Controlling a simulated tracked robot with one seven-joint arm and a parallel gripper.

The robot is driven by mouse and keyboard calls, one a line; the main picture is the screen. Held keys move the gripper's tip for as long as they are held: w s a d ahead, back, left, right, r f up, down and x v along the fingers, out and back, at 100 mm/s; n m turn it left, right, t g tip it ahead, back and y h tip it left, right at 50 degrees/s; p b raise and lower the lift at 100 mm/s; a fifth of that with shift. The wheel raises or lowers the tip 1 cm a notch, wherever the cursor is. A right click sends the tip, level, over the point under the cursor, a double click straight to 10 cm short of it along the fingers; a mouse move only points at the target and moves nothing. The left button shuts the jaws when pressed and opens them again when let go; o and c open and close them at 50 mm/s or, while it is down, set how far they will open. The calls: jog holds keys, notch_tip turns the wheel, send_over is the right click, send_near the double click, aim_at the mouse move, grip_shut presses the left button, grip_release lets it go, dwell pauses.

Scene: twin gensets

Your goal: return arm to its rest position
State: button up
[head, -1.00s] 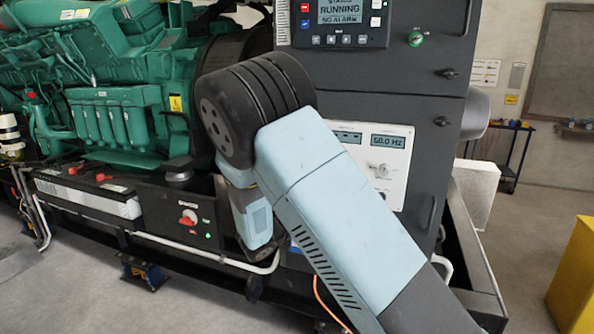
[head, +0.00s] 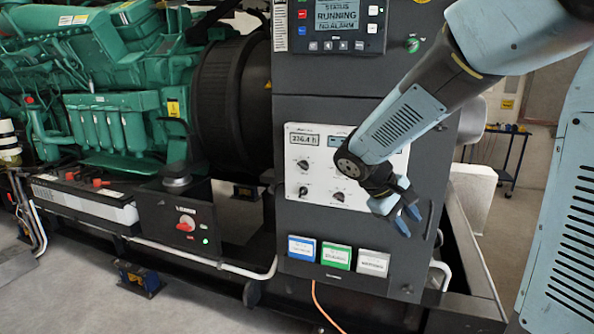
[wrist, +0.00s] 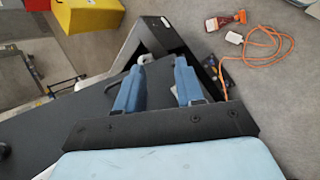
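My gripper (head: 408,220) hangs in front of the grey genset control cabinet (head: 360,95), to the right of the lower instrument panel. Its two blue fingers are apart with nothing between them, and they also show in the wrist view (wrist: 158,82). My arm reaches in from the upper right of the head view and covers the right part of the white instrument panel (head: 312,165). The control screen (head: 336,15) above reads RUNNING and NO ALARM.
A green engine (head: 110,110) stands at the left, with a red rotary switch (head: 186,223) on a black box. Blue, green and white labelled blocks (head: 337,256) sit low on the cabinet.

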jog(key=s+r+m+t+y, duration=0.2)
jog(key=s+r+m+y, duration=0.1)
jog(key=s, duration=0.5)
jog(key=s+a+r+m+t+y, duration=0.1)
jog(key=s+r+m+t+y, duration=0.1)
jog(key=s, duration=0.7)
notch_tip(320, 180, up, 3)
jog(key=m+y, duration=0.1)
jog(key=y, duration=0.1)
jog(key=shift+a+r+t+y, duration=0.15)
jog(key=shift+r+t+y, duration=0.05)
jog(key=shift+t+y, duration=0.1)
dwell(2.0)
